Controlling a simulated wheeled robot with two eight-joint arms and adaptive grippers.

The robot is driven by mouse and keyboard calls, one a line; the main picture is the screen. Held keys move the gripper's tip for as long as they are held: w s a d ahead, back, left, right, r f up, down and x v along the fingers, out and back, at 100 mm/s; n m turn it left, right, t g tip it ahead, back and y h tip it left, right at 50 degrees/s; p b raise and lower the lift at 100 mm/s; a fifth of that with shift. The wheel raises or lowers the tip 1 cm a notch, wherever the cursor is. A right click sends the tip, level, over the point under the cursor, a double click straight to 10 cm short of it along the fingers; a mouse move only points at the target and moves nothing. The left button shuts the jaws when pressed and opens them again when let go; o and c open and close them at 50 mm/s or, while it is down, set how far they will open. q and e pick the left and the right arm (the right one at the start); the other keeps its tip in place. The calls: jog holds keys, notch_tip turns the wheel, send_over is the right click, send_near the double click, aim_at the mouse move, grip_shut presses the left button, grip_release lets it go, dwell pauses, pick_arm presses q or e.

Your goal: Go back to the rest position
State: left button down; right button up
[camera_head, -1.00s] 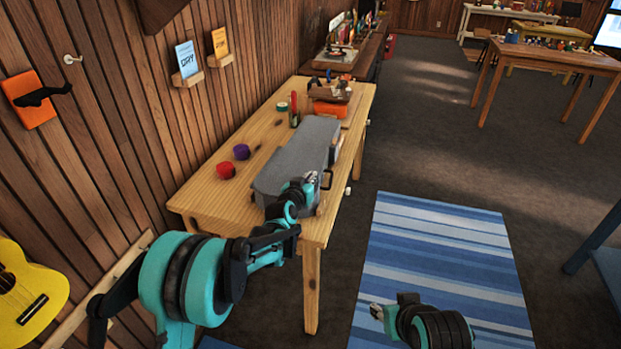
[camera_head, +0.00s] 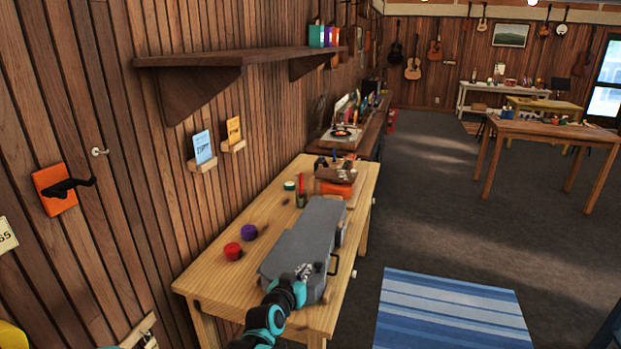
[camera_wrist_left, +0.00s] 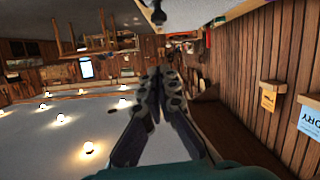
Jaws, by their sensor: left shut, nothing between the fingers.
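My left gripper (camera_head: 303,271) shows in the head view in front of the near end of the grey case (camera_head: 306,232) on the wooden table. In the left wrist view its fingers (camera_wrist_left: 156,82) are together, with nothing between them. In that view the room appears upside down, and the fingers stand apart from the wall and the shelf. I cannot tell from the head view how far the gripper is from the case. My right gripper is not in view.
A blue striped rug (camera_head: 450,312) and open grey floor lie to the right.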

pick_arm(q)
jog(key=s+a+n+g+y, duration=0.1)
jog(key=s+a, duration=0.4)
jog(key=s, duration=0.6)
jog(key=s+a+f+g+y, duration=0.1)
jog(key=s+a, duration=0.5)
jog(key=s, duration=0.6)
jog(key=s+a+f+n+g+y, duration=0.1)
jog(key=s+a+g, duration=0.4)
jog(key=s, duration=0.6)
jog(key=shift+s+a+f+n+y, duration=0.2)
jog(key=shift+n+y, duration=0.1)
jog(key=shift+y, duration=0.6)
jog(key=shift+d, duration=0.1)
jog(key=shift+w, duration=0.1)
